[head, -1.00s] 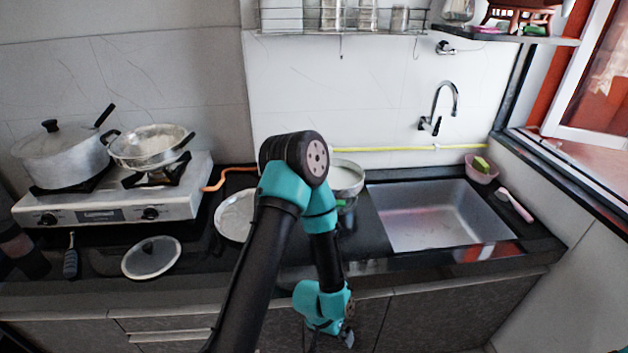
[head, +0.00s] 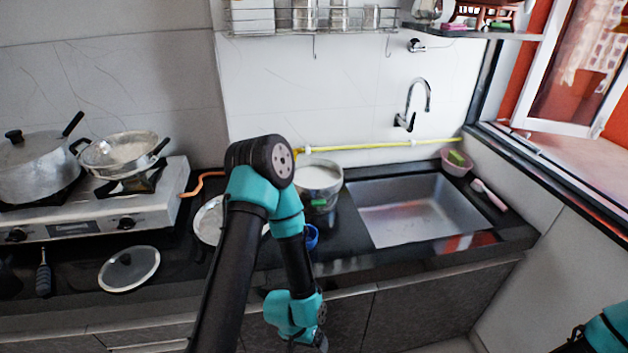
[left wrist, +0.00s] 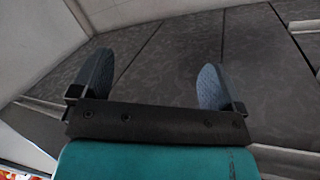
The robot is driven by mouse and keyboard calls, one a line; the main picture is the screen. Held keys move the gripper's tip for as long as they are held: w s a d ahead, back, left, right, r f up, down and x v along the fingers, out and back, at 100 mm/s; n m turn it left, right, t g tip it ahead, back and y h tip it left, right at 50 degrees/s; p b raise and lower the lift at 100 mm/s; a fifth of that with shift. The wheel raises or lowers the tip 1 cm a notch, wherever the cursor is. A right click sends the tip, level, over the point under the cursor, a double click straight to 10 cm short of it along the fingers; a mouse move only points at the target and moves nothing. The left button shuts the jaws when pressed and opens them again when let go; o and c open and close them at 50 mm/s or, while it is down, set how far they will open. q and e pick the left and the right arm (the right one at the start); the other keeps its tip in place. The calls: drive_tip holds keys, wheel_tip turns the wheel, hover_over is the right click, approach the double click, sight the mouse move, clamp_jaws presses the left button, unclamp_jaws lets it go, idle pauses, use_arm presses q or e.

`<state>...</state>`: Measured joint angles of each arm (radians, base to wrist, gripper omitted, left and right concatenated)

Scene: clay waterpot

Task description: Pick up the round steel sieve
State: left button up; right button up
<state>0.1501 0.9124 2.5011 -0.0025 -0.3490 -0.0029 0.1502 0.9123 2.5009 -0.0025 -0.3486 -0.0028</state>
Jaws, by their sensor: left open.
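A shallow round steel piece (head: 207,222) lies on the dark counter, partly hidden behind my left arm; it may be the sieve, but I cannot make out a mesh. A round steel vessel with dark handles (head: 120,152) sits on the stove's right burner. My left gripper is low in front of the cabinets, its fingers not clear in the head view. In the left wrist view the left gripper (left wrist: 153,84) is open and empty, its two fingers wide apart before dark cabinet fronts. Part of my right arm shows at the bottom right; its fingers are not clear.
A steel pot with white contents (head: 320,178) stands behind my left arm. A blue item (head: 311,237) is beside the arm. A lid (head: 128,269) lies at the counter front. The stove (head: 110,215) is left; the sink (head: 420,210) is right.

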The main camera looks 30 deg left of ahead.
use_arm(q)
drive_tip(key=c, duration=1.1)
